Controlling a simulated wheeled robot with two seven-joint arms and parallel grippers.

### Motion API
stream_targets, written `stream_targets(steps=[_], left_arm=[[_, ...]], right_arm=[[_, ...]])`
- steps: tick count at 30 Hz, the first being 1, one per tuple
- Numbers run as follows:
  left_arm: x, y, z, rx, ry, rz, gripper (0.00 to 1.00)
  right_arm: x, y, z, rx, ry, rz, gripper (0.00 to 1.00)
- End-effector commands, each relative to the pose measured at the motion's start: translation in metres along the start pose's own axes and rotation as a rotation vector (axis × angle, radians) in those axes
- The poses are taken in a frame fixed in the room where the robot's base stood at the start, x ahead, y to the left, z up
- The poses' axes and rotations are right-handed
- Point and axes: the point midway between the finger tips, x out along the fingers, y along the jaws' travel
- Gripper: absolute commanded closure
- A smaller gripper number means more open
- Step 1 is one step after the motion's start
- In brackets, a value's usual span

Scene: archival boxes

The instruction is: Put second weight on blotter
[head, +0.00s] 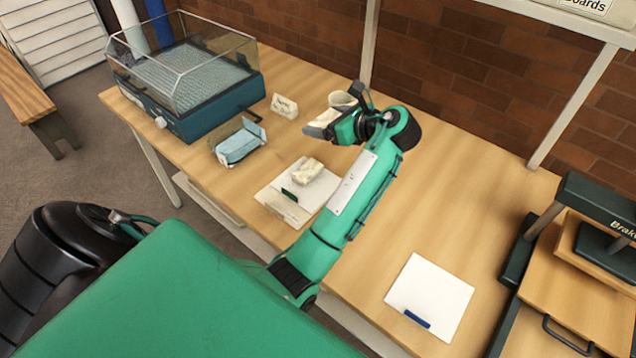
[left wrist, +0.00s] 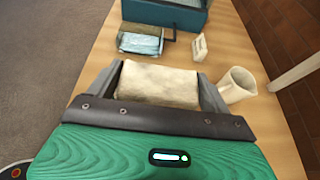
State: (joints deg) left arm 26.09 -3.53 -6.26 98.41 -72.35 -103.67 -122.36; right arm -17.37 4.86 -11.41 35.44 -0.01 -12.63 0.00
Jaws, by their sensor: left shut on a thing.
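My left gripper (head: 325,124) is shut on a cream cloth-like weight (left wrist: 158,84), which spans the space between its fingers in the left wrist view. In the head view it holds this weight (head: 321,119) above the back part of the table. Another cream weight (head: 308,170) lies on a white blotter (head: 272,193) with a green tab, nearer the front edge. Part of that blotter is hidden by my left arm. A second white sheet (head: 431,292) with a blue tab lies bare to the right. My right gripper is not in view.
A white jug (left wrist: 237,85) stands close to the gripper, with a small card (head: 284,106) nearby. A tray with a blue pad (head: 240,145) and a clear-lidded teal box (head: 190,80) are left. A press (head: 588,235) stands right. The table's middle right is clear.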

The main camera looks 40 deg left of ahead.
Motion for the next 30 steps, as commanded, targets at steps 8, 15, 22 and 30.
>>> stream_targets(steps=[8, 15, 22, 30], left_arm=[[0.023, 0.004, -0.049, -0.002, -0.002, 0.021, 0.54], [0.047, 0.003, -0.107, -0.003, -0.001, 0.018, 0.54], [0.061, 0.003, -0.141, -0.007, -0.001, 0.016, 0.54], [0.072, 0.003, -0.169, -0.005, -0.001, 0.017, 0.54]], right_arm=[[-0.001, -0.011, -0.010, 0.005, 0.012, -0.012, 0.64], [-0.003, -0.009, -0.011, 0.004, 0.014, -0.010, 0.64], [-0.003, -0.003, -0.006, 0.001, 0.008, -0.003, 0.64], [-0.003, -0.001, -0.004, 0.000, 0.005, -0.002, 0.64]])
